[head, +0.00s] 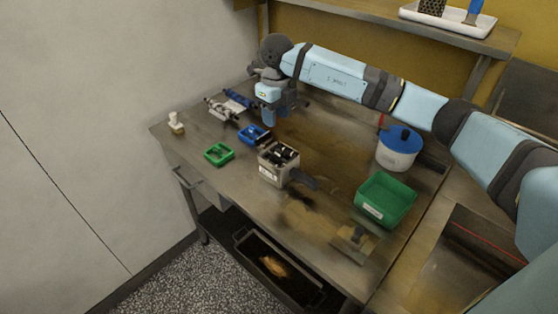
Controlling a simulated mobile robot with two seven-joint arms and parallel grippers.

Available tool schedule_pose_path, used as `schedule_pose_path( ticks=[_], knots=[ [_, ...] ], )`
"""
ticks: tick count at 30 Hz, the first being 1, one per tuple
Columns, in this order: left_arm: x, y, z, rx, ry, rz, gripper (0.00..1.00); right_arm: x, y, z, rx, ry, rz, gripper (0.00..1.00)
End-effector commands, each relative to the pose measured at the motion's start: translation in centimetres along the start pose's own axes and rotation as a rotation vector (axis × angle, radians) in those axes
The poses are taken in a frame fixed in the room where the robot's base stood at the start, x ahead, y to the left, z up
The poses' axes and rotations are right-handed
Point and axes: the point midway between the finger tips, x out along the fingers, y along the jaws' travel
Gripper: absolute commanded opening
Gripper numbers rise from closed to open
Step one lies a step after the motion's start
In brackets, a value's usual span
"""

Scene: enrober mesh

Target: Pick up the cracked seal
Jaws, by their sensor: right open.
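I cannot tell for certain which thing is the cracked seal; no crack can be made out at this size. A green square frame (219,154) lies flat near the table's front left edge. A blue square frame (249,133) lies just behind it, to the right. My right gripper (267,132) points down over the table beside the blue frame, its fingers dark and small; it is open and I see nothing held in it. Whether it touches the blue frame is unclear. My left gripper is not in view.
A grey bin (269,172) of dark parts stands close in front of the gripper. Tools on a pale holder (221,109) and a small white object (175,123) are left.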

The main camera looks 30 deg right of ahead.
Motion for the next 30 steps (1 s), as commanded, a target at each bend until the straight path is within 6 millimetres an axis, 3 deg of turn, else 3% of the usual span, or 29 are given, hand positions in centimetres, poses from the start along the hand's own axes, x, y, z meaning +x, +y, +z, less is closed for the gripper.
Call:
schedule_pose_path(
  ticks=[4,12,23,30],
  knots=[
    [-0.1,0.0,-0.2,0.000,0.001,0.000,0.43,1.5,-0.7,-0.1,0.009,0.011,-0.025,0.43],
    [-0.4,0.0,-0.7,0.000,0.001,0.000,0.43,6.6,-0.6,-0.1,0.007,0.008,-0.021,0.43],
    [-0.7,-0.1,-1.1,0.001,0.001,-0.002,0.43,9.3,-0.8,0.0,0.007,0.009,-0.020,0.43],
    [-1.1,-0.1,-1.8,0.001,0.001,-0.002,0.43,12.8,-1.0,0.2,0.007,0.008,-0.020,0.43]
  ],
)
